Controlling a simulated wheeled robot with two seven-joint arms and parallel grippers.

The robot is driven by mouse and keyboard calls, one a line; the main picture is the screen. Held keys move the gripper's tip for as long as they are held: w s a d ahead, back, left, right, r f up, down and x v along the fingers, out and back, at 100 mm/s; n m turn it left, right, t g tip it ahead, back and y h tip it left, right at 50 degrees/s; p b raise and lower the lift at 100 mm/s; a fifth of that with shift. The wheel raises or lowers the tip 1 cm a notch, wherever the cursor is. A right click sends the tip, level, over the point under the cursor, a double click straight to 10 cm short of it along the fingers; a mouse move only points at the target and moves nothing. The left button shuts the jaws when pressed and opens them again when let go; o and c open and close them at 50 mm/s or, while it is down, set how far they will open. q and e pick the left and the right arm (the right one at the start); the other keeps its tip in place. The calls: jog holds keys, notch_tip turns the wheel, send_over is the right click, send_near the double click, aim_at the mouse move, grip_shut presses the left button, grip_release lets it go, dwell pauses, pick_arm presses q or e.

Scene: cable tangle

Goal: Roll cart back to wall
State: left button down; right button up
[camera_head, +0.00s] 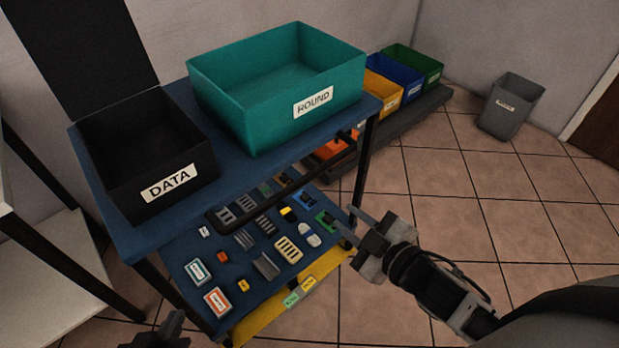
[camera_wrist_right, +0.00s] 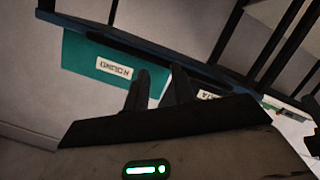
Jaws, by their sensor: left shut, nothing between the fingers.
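The cart has a blue top shelf (camera_head: 235,160) with a black DATA bin (camera_head: 133,145) and a teal ROUND bin (camera_head: 262,110) on it. Its lower blue shelf (camera_head: 190,248) carries small parts. My right gripper (camera_head: 345,226) is open and empty, just right of the lower shelf. In the right wrist view, the two fingers (camera_wrist_right: 160,85) stand apart, with the cart's blue edge (camera_wrist_right: 130,40) and teal bin (camera_wrist_right: 88,65) behind them, upside down. My left gripper (camera_head: 172,325) is shut at the bottom edge, partly cut off, in front of the lower shelf.
A low dark platform (camera_head: 425,105) with yellow, blue and green bins stands behind the cart along the wall (camera_head: 270,15). A grey bin (camera_head: 510,107) stands at the far right. A white shelf unit (camera_head: 50,265) is at the left. Tiled floor (camera_head: 450,205) is clear on the right.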

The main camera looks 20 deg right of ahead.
aim_at(297, 188)
jog(key=w+a+n+g+y, duration=0.1)
jog(key=w+a+n+y, duration=0.1)
jog(key=w+a+n, duration=0.1)
jog(key=w+a+n+g+y, duration=0.1)
jog(key=w+a+n+y, duration=0.1)
jog(key=w+n, duration=0.3)
jog(key=w+a+n+y, duration=0.2)
jog(key=w+a+n, duration=0.1)
jog(key=w+n, duration=0.2)
jog(key=shift+a+f+n+g+y, duration=0.1)
jog(key=shift+a+n+g+y, duration=0.1)
jog(key=shift+n, duration=0.5)
jog(key=shift+a+f+n+g+y, duration=0.1)
jog(key=shift+a+n+g+y, duration=0.1)
jog(key=shift+n, duration=0.5)
jog(key=shift+c, duration=0.4)
grip_shut()
